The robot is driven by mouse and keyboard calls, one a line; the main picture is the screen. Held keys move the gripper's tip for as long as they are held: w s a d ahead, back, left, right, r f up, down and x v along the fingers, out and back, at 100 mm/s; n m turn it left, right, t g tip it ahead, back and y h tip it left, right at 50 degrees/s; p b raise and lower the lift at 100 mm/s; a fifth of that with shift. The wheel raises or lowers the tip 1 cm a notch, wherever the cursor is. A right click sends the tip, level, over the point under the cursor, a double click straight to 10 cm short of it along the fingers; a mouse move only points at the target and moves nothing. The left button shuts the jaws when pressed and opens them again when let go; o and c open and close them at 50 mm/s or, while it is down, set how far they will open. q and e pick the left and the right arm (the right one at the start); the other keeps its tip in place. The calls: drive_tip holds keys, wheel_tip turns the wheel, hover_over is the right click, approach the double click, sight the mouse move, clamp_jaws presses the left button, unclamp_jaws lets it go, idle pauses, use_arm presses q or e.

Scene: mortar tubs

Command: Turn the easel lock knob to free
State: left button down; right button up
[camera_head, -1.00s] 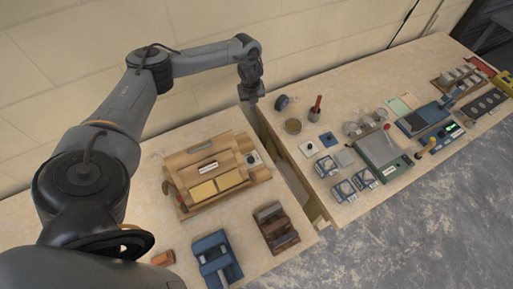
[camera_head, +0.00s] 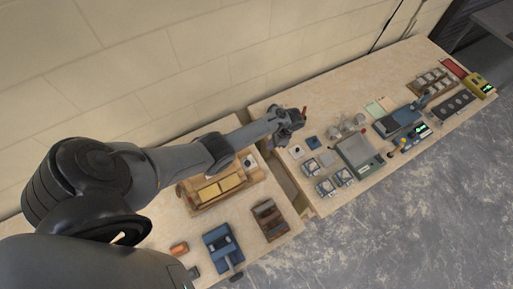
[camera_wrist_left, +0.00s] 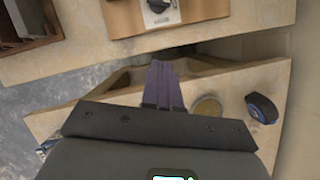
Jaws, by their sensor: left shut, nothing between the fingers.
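The wooden easel (camera_head: 205,203), with yellow panels, stands on the near-left table, partly hidden by my left arm. A dark knob on a pale plate (camera_head: 248,161) sits at its right end. In the left wrist view, the black knob (camera_wrist_left: 157,5) shows at the top edge, cut off by the frame. Its setting is not readable. My left gripper (camera_head: 297,118) is beyond the knob, over the far table's edge. In the left wrist view its fingers (camera_wrist_left: 163,68) are together and empty, apart from the knob, over the gap between the tables.
A gap (camera_head: 287,178) separates the two tables. A round tin (camera_wrist_left: 207,106) and a dark roll (camera_wrist_left: 262,107) lie near the fingers. A blue clamp-like block (camera_head: 222,246) and a brown block (camera_head: 270,218) stand in front of the easel. Scales and trays fill the far table.

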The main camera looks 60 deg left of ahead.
use_arm(q)
drive_tip(key=b, duration=0.7)
approach(249, 161)
drive_tip(key=w+f, duration=0.1)
drive_tip(key=f, duration=0.2)
drive_tip(key=w+f, duration=0.1)
drive_tip(key=f, duration=0.1)
drive_tip(key=shift+w+d+f, duration=0.1)
drive_tip(key=shift+w+d, duration=0.15)
drive_tip(key=shift+w, duration=0.05)
drive_tip(key=s, duration=0.1)
drive_tip(key=a+p, duration=0.1)
drive_tip(key=s, duration=0.1)
drive_tip(key=shift+s+a+r+p, duration=0.15)
drive_tip(key=shift+s+r+p, duration=0.15)
drive_tip(key=shift+s+p, duration=0.1)
drive_tip(key=shift+s+a, duration=0.15)
drive_tip(key=shift+s, duration=0.2)
drive_tip(key=shift+s+f, duration=0.1)
